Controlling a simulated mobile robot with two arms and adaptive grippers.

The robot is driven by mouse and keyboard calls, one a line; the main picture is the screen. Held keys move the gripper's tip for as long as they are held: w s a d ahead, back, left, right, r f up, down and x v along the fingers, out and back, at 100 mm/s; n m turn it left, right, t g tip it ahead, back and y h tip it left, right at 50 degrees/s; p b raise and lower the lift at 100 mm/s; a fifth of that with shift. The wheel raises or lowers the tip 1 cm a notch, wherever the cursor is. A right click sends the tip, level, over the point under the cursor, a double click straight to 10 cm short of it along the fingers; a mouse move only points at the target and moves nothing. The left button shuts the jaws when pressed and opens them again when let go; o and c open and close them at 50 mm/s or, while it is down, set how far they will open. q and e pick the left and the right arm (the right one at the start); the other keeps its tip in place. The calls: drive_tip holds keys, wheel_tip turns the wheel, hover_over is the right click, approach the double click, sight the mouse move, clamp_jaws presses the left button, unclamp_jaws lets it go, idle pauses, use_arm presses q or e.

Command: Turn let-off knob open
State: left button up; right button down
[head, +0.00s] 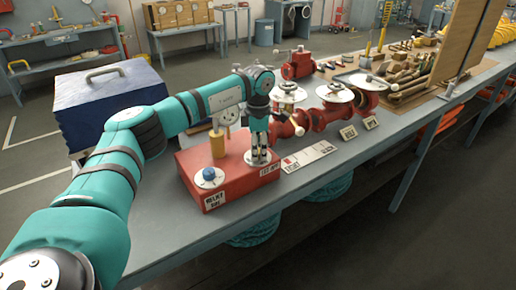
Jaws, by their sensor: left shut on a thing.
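A red box (232,188) stands on the grey bench, with small white labels on its front edge; one by my gripper seems to read let-off. My left arm reaches in from the left and bends down over the box. My left gripper (260,155) points down at the box's right part and is shut on the let-off knob. The fingers cover most of the knob, so its turn angle cannot be told. A blue knob (209,174) on a white disc sits on the box's left part. My right gripper is not in view.
Red pipework with white handwheels (335,93) stands just right of the box. A white label strip (308,155) lies on the bench (300,185). A blue case (108,95) stands behind my arm. Tools lie on a wooden board farther right.

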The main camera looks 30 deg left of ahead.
use_arm(q)
drive_tip(key=n, duration=0.6)
drive_tip(key=shift+r+n, duration=0.1)
drive_tip(key=shift+n, duration=0.2)
drive_tip(key=n, duration=0.3)
drive_tip(key=shift+w+n+p, duration=0.1)
drive_tip(key=shift+n+p, duration=0.25)
drive_tip(key=shift+n, duration=0.65)
drive_tip(key=o, duration=1.1)
drive_tip(key=shift+o, duration=0.2)
wheel_tip(320, 180, up, 12)
